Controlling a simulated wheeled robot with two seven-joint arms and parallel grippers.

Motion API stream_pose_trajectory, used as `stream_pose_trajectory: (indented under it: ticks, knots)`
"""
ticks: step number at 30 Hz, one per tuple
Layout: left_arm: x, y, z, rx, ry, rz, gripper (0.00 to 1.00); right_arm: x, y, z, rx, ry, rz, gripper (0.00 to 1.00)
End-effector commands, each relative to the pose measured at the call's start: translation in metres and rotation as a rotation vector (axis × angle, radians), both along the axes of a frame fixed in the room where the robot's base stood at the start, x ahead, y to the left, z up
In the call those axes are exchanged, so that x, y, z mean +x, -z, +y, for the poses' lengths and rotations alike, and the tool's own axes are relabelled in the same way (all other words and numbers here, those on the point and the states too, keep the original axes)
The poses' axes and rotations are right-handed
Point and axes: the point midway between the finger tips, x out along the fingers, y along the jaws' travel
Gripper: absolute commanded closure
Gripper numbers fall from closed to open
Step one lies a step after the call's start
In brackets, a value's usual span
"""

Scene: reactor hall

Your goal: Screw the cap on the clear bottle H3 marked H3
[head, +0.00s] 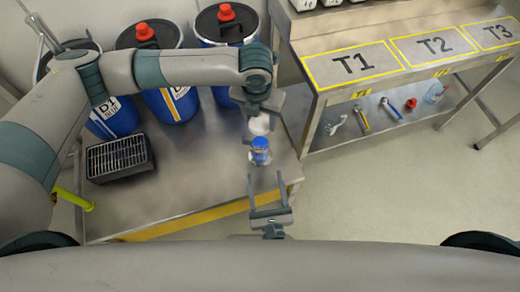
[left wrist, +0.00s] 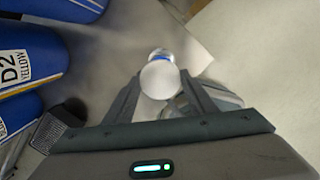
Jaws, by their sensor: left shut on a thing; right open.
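My left gripper (head: 260,116) is shut on a white round cap (head: 260,125). In the left wrist view the cap (left wrist: 159,79) sits between the fingertips. A small clear bottle with blue in it (head: 260,153) stands near the right end of the metal table, just in front of the cap in the head view. Part of it shows behind the cap in the left wrist view (left wrist: 161,54). I cannot read its H3 mark. My right gripper (head: 267,177) is open and empty, in front of the bottle, its fingers pointing toward it.
Blue drums (head: 172,102) with red caps stand behind the metal table (head: 190,195). A black slatted box (head: 120,158) is at its left. A bench marked T1 (head: 352,64), T2 and T3 is at the right, with tools and a clear bottle (head: 436,93) on its lower shelf.

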Motion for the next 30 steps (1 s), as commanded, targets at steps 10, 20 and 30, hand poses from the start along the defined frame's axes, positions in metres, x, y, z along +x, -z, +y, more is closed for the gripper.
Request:
stream_pose_trajectory:
  ticks: [10,20,30]
  knots:
    - [0.000,0.000,0.000,0.000,0.000,0.000,0.70,0.052,-0.001,0.007,-0.001,0.000,-0.002,0.35]
    - [0.000,0.000,0.000,0.000,0.000,0.000,0.70,0.094,0.000,0.013,-0.001,0.000,-0.001,0.35]
    - [0.000,0.000,0.000,0.000,0.000,0.000,0.70,0.103,0.000,0.014,0.000,0.000,0.001,0.35]
